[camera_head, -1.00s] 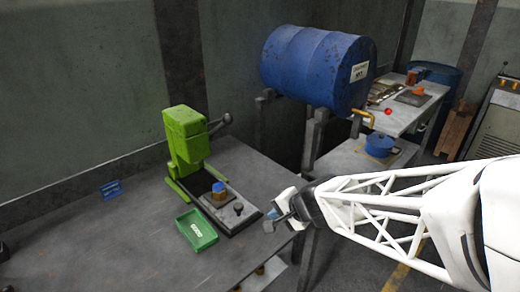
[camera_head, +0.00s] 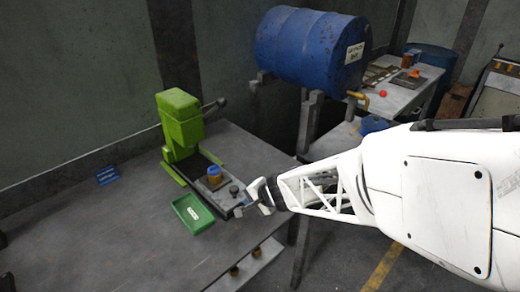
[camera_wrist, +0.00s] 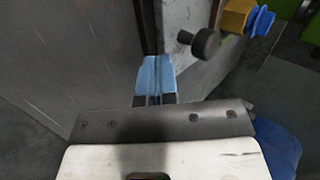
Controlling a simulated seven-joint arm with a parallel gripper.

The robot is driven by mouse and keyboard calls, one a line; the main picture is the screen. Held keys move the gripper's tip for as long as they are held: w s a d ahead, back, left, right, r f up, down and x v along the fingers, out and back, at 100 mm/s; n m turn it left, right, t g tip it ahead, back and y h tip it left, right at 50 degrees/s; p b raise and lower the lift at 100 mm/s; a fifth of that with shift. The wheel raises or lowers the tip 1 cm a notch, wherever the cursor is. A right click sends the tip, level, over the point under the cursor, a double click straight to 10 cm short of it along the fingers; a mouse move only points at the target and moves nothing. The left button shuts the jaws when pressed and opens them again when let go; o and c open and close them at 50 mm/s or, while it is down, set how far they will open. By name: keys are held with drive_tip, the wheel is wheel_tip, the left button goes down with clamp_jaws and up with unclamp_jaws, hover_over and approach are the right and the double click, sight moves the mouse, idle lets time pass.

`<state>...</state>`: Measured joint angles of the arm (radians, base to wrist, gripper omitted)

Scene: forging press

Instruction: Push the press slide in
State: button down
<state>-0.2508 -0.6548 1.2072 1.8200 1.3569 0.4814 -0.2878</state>
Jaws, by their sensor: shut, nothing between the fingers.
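The green press (camera_head: 182,122) stands at the back of the grey bench. Its slide (camera_head: 222,196) sticks out of the press toward the front right, with a dark round knob (camera_head: 234,189) at its near end. A brass-coloured piece with a blue top (camera_head: 214,174) sits on the slide. My gripper (camera_head: 246,208) is at the slide's outer end, just right of the knob. In the wrist view the blue fingertips (camera_wrist: 157,72) are together and empty. The knob (camera_wrist: 206,43) is ahead and to their right there. Whether the fingers touch the slide cannot be told.
A green tray (camera_head: 193,213) lies on the bench left of the slide. A blue drum (camera_head: 308,48) rests on a stand behind. A side table (camera_head: 385,98) is at the back right.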

sight(220, 175)
drive_tip(key=shift+w+a, duration=0.45)
drive_tip(key=shift+a, duration=0.2)
drive_tip(key=shift+w+a, duration=0.45)
drive_tip(key=shift+a, duration=0.2)
drive_tip(key=shift+w, duration=0.1)
drive_tip(key=w+a, duration=0.9)
drive_tip(key=shift+f, duration=0.1)
drive_tip(key=shift+w+a, duration=0.3)
drive_tip(key=shift+a, duration=0.1)
drive_tip(key=shift+d, duration=0.15)
